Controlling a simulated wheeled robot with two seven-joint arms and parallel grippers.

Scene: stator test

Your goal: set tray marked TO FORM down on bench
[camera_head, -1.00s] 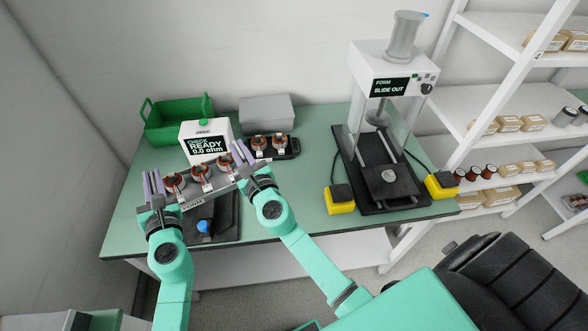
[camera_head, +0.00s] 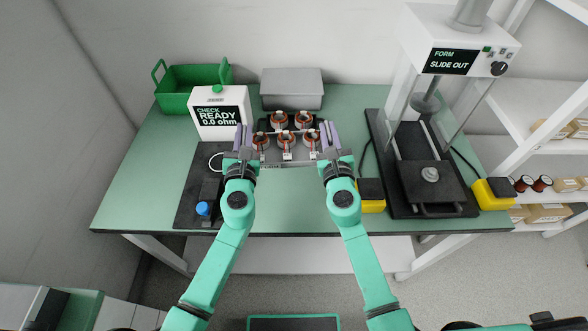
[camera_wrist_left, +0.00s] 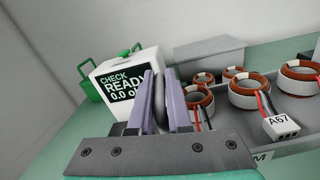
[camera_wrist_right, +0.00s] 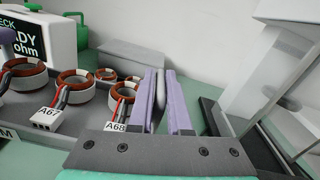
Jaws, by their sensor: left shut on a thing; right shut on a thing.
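The grey tray (camera_head: 270,164) carries three copper-and-white ring stators in a row, with white tags; its front label is only partly readable. My left gripper (camera_head: 243,138) is shut on the tray's left end and my right gripper (camera_head: 328,136) is shut on its right end. The tray looks level, over the clear middle of the green bench (camera_head: 290,205); I cannot tell if its underside touches the bench. In the left wrist view a tag reads A67 (camera_wrist_left: 279,122); in the right wrist view another reads A68 (camera_wrist_right: 117,126).
Just behind stands a dark tray with two stators (camera_head: 303,118). A grey box (camera_head: 292,88), a green bin (camera_head: 180,90) and the check unit (camera_head: 218,112) stand behind and left. A black fixture with a blue knob (camera_head: 203,208) is left; the forming press (camera_head: 430,180) and yellow-black boxes (camera_head: 371,204) are right.

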